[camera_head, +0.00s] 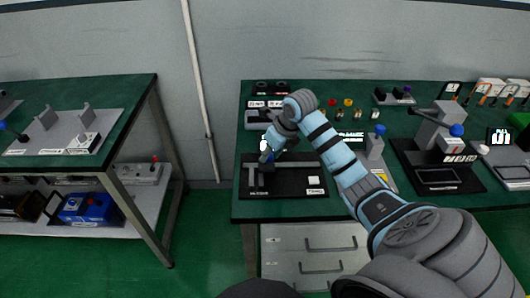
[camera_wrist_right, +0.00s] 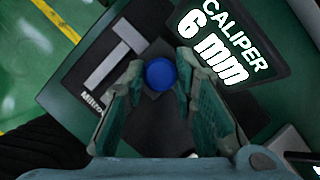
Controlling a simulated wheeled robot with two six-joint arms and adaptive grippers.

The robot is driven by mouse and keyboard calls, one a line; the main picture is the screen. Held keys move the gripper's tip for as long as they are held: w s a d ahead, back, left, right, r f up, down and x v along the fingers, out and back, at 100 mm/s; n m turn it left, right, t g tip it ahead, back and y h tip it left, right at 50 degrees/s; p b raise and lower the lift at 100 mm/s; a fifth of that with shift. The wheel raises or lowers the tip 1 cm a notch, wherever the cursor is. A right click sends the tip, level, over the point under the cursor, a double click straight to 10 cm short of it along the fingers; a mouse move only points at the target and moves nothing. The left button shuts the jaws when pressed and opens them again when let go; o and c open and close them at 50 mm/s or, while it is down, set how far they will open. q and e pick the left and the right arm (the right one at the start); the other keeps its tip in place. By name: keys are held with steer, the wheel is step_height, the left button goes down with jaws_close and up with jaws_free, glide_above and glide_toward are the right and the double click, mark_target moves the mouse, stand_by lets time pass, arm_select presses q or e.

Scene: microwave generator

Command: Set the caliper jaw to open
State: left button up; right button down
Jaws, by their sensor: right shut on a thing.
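The caliper is a grey device on a black base plate (camera_head: 290,188) near the front left of the right workbench. Its grey fixed jaw and bar (camera_head: 254,176) show at the plate's left side, and also in the right wrist view (camera_wrist_right: 112,58). My right gripper (camera_head: 268,158) is over the caliper. In the right wrist view its two fingers (camera_wrist_right: 160,88) stand on either side of a round blue knob (camera_wrist_right: 161,74), shut on it. The fingers hide part of the caliper's sliding part. My left gripper is not in view.
A black display (camera_wrist_right: 232,42) reading "CALIPER 6 mm" stands beside the caliper. Another green bench (camera_head: 110,100) is at the left, across a floor gap.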

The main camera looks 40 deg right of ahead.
steer(key=s+d, duration=0.1)
steer(key=d, duration=0.1)
steer(key=s+d, duration=0.2)
steer(key=shift+b, duration=0.3)
steer(key=shift+r, duration=0.1)
steer(key=c, duration=1.7)
jaws_free()
steer(key=o, duration=0.4)
steer(key=shift+s+d, duration=0.1)
steer(key=shift+d, duration=0.05)
steer(key=shift+r, duration=0.35)
steer(key=v, duration=1.1)
steer(key=shift+s, duration=0.2)
